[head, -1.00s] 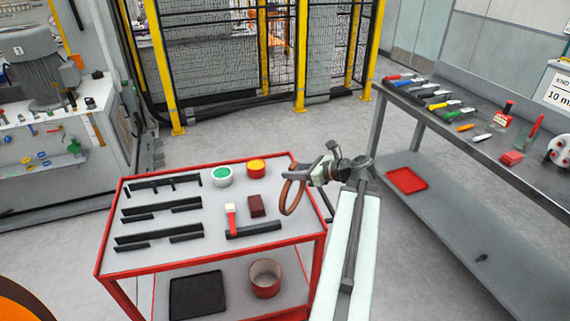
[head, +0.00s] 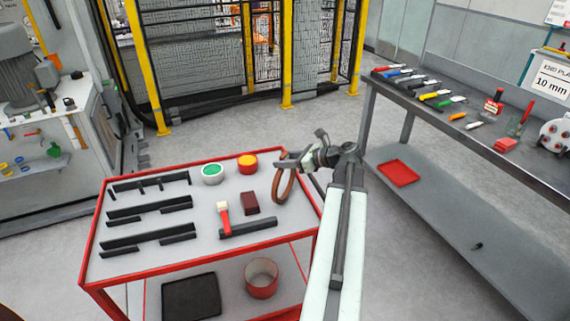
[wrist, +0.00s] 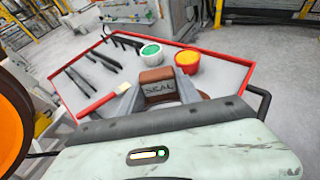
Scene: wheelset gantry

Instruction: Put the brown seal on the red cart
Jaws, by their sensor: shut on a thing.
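The brown seal (head: 284,187) is a ring hanging from my gripper (head: 290,164) in the head view, over the right edge of the red cart (head: 199,258). My gripper is shut on it. In the wrist view, a brown part of the seal marked "SEAL" (wrist: 157,79) sits between the two fingers, and the rest of the ring is mostly hidden. The red cart's grey top lies behind and below it there, with its red rim (wrist: 98,104) in view. I cannot tell how high the seal is above the cart.
The cart top holds black angle bars (head: 152,208), a green-topped tub (head: 211,173), a yellow-topped tub (head: 247,163), a brush (head: 223,217) and a dark brown block (head: 250,203). Bare top shows between them. A workbench (head: 440,97) with tools stands at the right.

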